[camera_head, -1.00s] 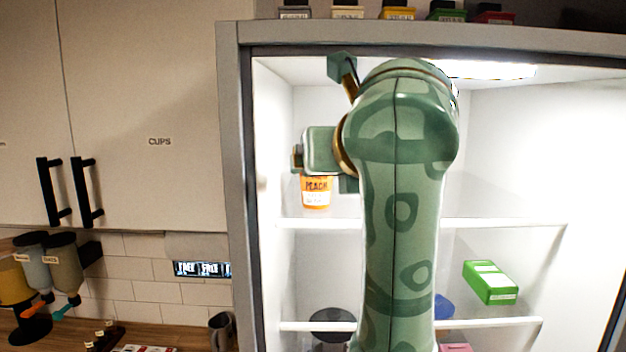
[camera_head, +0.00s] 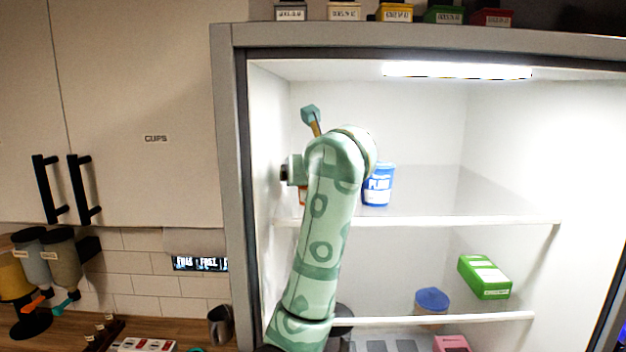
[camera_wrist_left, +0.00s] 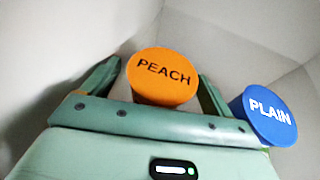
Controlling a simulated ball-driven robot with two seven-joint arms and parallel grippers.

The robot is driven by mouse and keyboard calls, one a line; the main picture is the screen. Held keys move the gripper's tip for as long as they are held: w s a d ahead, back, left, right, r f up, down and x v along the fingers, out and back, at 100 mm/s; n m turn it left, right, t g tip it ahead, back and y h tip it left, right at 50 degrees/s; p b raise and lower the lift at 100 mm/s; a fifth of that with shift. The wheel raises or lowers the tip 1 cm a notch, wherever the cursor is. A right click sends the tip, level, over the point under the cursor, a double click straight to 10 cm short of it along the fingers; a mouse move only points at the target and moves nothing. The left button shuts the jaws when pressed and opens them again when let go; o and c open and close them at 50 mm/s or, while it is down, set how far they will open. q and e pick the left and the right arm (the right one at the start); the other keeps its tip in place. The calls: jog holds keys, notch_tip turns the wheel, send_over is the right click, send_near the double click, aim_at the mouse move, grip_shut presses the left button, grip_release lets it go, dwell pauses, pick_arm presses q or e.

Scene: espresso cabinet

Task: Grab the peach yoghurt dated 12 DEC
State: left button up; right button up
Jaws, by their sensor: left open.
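The peach yoghurt has an orange lid (camera_wrist_left: 163,77) reading PEACH in the left wrist view. Only an orange sliver of the peach yoghurt (camera_head: 302,196) shows beside my arm in the head view. It stands on the upper shelf of the lit cabinet. My left gripper (camera_wrist_left: 158,72) is open, with one finger on each side of the tub; I cannot tell if they touch it. No date is readable on the tub. My right gripper is not in view.
A blue PLAIN tub (camera_head: 379,185) stands close right of the peach one, and its lid (camera_wrist_left: 270,115) is just beyond my right-hand finger. The cabinet's left wall is close. The upper shelf's right side is clear. A green box (camera_head: 485,277) and blue-lidded tub (camera_head: 431,302) sit lower.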

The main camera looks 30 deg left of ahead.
pick_arm(q)
jog(key=shift+w+a+f, duration=0.15)
jog(key=shift+w+a, duration=0.05)
jog(key=shift+s+d, duration=0.1)
jog(key=shift+d, duration=0.1)
jog(key=c, duration=1)
jog(key=shift+a, duration=0.1)
jog(key=shift+c, duration=0.8)
